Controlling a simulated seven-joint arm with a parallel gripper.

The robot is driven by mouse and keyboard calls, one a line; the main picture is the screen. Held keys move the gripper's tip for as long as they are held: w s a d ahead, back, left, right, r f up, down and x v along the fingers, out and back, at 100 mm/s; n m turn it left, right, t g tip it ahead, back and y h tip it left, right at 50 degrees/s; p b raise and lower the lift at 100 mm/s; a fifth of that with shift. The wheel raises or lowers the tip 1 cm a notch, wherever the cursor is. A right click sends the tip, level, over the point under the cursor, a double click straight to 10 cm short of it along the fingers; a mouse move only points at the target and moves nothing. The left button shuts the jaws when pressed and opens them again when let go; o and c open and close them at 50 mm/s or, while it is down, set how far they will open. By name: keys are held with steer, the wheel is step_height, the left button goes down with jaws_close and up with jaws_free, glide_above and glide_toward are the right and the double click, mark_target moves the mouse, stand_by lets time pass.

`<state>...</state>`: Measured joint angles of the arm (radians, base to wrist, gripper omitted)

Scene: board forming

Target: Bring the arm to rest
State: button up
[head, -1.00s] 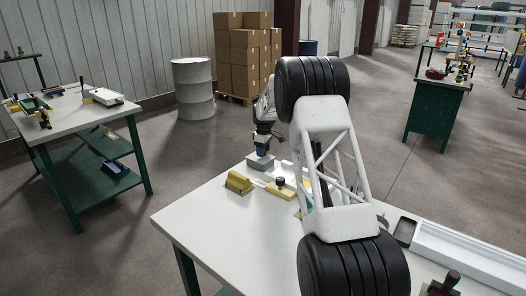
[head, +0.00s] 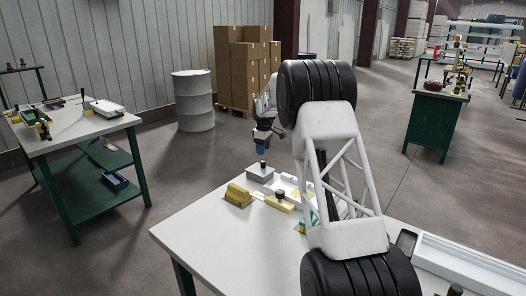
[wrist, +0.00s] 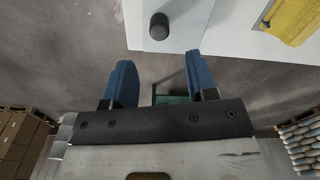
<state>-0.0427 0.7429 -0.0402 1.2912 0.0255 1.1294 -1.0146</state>
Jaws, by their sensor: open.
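My gripper (head: 262,146) hangs above the far edge of the white worktable (head: 190,232), over a grey block with a black knob (head: 260,174). There is a clear gap between the fingers and the knob. In the wrist view, my gripper (wrist: 162,82) shows two blue fingers spread apart with nothing between them. The black knob (wrist: 159,26) stands beyond the fingertips there. My arm's white lattice link and black ribbed joints cover much of the table's middle in the head view.
A yellow block (head: 238,195) and a yellow plate with a dark knob (head: 280,202) sit near the grey block. A white channel (head: 460,262) lies at the table's right. A side table (head: 78,130) stands left. A drum (head: 194,100) and stacked cartons (head: 243,65) stand behind.

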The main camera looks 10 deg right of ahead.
steer(key=s+d+r+m, duration=0.1)
steer(key=s+r+m, duration=0.1)
steer(key=s+r, duration=0.8)
steer(key=s+d+r+m+t, duration=0.15)
steer(key=s+r, duration=0.25)
steer(key=s, duration=1.1)
steer(key=s+d+r+m, duration=0.1)
steer(key=s+r+m, duration=0.2)
steer(key=s+r, duration=0.7)
steer(key=s+f+m, duration=0.2)
steer(key=s+f, duration=0.1)
steer(key=s, duration=1.1)
steer(key=s+d+f+m, duration=0.1)
steer(key=s+f, duration=0.3)
steer(key=s, duration=1)
steer(key=s+d+f+m, duration=0.1)
steer(key=s+f, duration=0.3)
steer(key=s, duration=1.1)
steer(key=shift+m+t+h, duration=0.3)
steer(key=shift+m+t, duration=0.15)
steer(key=shift+m, duration=0.4)
